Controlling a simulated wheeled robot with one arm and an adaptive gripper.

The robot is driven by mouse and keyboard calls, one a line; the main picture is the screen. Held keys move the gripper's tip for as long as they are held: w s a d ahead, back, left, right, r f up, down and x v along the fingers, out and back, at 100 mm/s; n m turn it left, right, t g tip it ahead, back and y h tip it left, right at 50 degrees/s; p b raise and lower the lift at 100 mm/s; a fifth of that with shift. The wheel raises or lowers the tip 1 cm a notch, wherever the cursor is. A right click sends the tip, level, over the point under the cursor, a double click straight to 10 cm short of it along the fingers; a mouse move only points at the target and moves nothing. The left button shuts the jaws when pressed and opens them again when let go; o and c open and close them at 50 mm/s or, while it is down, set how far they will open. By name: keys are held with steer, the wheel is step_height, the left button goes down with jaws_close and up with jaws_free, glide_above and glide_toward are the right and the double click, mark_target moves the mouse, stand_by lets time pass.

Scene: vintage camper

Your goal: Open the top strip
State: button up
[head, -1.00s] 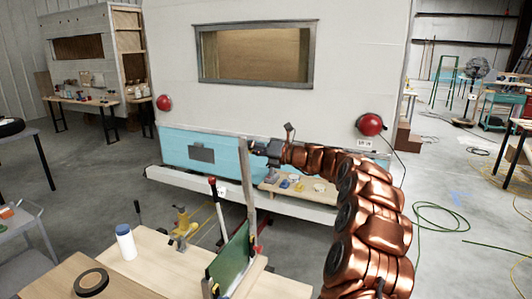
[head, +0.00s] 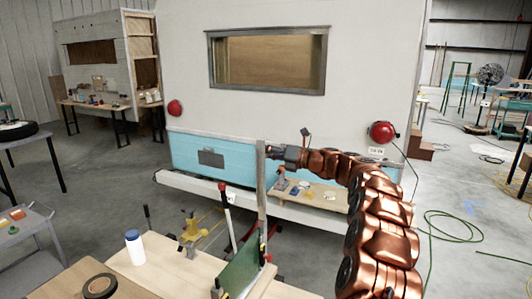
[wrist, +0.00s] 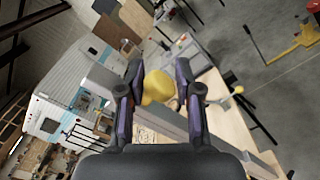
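A long grey strip (head: 262,190) stands nearly upright beside a green panel (head: 240,268) on a wooden workbench (head: 160,265). My gripper (head: 270,152) is at the strip's upper end, just to its right. In the wrist view my gripper (wrist: 158,70) has its two dark fingers spread apart. The grey strip (wrist: 172,122) runs diagonally past the fingers there. A yellow rounded knob (wrist: 157,87) shows between the fingers; I cannot tell whether they touch it or the strip.
A white bottle (head: 135,248) and a black tape ring (head: 100,286) are on the bench. A yellow tool (head: 190,230) stands behind it. The camper (head: 180,90) is beyond.

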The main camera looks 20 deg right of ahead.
steer(key=o, duration=0.4)
steer(key=shift+w+f, duration=0.1)
steer(key=shift+f, duration=0.4)
steer(key=shift+o, duration=0.2)
steer(key=shift+r, duration=0.1)
steer(key=shift+d+r, duration=0.1)
steer(key=shift+r, duration=0.05)
steer(key=v, duration=1.2)
